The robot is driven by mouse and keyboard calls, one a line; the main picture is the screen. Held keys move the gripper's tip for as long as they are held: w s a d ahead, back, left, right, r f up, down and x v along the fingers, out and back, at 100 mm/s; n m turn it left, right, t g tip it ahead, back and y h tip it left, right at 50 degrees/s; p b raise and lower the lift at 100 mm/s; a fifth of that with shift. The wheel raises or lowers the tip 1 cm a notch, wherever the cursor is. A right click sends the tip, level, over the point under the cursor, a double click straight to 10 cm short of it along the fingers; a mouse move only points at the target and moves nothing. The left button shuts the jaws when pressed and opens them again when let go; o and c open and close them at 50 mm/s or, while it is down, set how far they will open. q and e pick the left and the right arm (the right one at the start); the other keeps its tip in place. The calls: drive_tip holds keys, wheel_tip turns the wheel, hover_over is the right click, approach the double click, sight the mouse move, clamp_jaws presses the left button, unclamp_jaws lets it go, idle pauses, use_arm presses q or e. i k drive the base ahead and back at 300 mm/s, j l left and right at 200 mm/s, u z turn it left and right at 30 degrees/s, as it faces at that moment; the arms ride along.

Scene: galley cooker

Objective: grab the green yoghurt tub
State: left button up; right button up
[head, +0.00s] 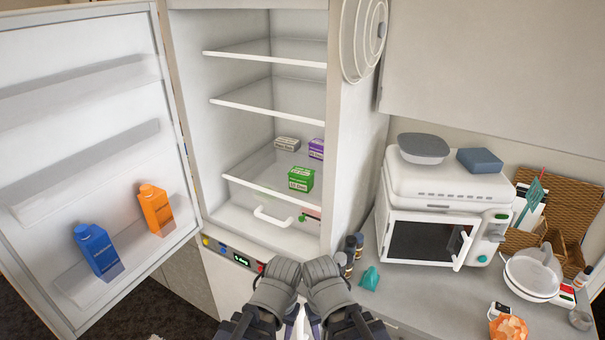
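The green yoghurt tub (300,179) is a small box-shaped pack with a white date label on its front. It stands upright near the front edge of the lowest shelf in the open fridge, towards the right side. A grey-white pack (286,144) and a purple pack (316,148) stand behind it. My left gripper (285,270) and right gripper (321,268) are side by side at the bottom centre, in front of the fridge and apart from the tub. Their fingers are too foreshortened to show whether they are open or shut.
The open fridge door (95,130) stands at the left, with a blue carton (97,249) and an orange carton (155,208) in its rack. A white microwave (430,238) stands on the counter at the right. The upper fridge shelves are empty.

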sight(300, 179)
drive_tip(key=i+j+z, duration=0.3)
drive_tip(key=j, duration=0.3)
drive_tip(key=i+j+z, duration=0.1)
drive_tip(key=j, duration=0.25)
drive_tip(key=i+j+z, duration=0.15)
drive_tip(key=i+j, duration=0.1)
drive_tip(key=j, duration=0.1)
